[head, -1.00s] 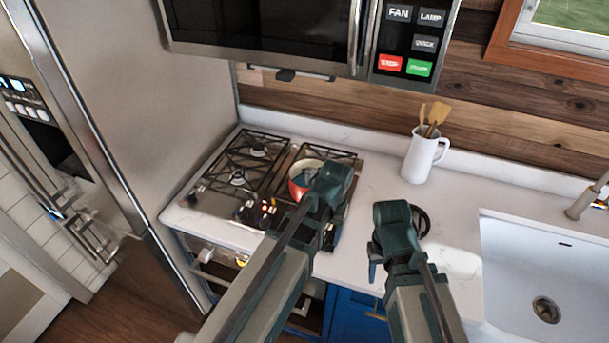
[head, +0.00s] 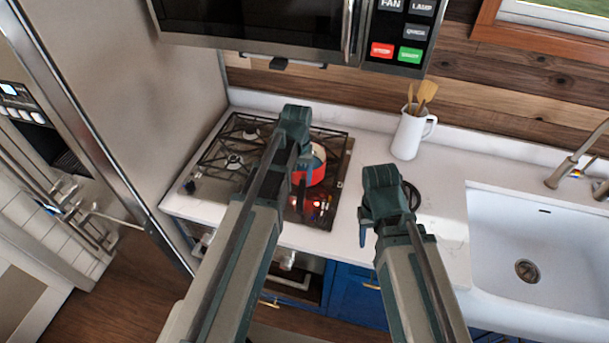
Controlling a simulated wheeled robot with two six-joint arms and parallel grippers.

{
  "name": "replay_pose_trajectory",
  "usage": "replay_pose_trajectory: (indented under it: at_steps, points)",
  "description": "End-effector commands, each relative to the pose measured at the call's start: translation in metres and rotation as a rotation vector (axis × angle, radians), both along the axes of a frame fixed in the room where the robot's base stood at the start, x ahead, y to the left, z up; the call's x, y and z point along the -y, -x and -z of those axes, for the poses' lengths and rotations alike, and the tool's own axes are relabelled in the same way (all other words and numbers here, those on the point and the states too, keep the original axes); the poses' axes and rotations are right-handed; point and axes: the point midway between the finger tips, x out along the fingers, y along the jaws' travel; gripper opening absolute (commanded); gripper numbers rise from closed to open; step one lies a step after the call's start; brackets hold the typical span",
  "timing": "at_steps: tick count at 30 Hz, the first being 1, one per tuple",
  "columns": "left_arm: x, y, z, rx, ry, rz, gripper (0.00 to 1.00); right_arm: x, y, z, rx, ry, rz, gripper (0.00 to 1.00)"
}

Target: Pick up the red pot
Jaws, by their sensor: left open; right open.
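The red pot (head: 316,171) stands on the right side of the gas stove (head: 203,189). My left gripper (head: 294,122) is in front of it in the head view and hides its left part. I cannot tell whether they touch. The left gripper is open, and nothing shows in it. My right gripper (head: 381,185) is open and empty over the counter, to the right of the stove. It partly covers a dark round thing (head: 412,195) on the counter.
A white pitcher with wooden utensils (head: 408,135) stands at the back of the counter (head: 445,170). A white sink (head: 500,235) is at the right. A microwave (head: 270,22) hangs above the stove. A tall metal fridge side (head: 160,90) bounds the left.

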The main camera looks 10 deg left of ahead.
Motion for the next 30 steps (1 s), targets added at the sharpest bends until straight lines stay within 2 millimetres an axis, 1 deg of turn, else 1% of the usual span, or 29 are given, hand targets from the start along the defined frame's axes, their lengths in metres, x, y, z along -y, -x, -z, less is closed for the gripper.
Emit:
replay_pose_trajectory:
  at_steps: [1,10,13,19,22,26,30]
  points:
    - [0.0,0.0,0.015,0.0,0.0,0.0,0.65,0.0,0.0,0.015,0.001,0.0,0.001,0.5]
    - [0.001,0.0,0.056,0.0,0.0,0.001,0.65,0.0,0.0,0.056,0.002,0.0,0.0,0.5]
    - [0.001,0.001,0.062,0.0,0.0,0.001,0.65,0.0,0.0,0.062,0.002,0.0,-0.002,0.5]
    - [0.001,0.001,0.061,0.0,0.0,0.001,0.65,0.0,0.0,0.061,0.002,0.0,-0.003,0.5]
    - [0.002,0.002,0.065,0.0,0.0,0.001,0.65,0.0,0.0,0.065,0.002,0.0,-0.003,0.5]
    - [0.004,0.004,0.076,0.0,0.0,0.002,0.65,0.0,0.0,0.076,0.002,0.001,-0.005,0.5]
    - [0.009,0.008,0.094,0.0,0.0,0.003,0.65,0.0,0.0,0.094,0.002,0.001,-0.009,0.5]
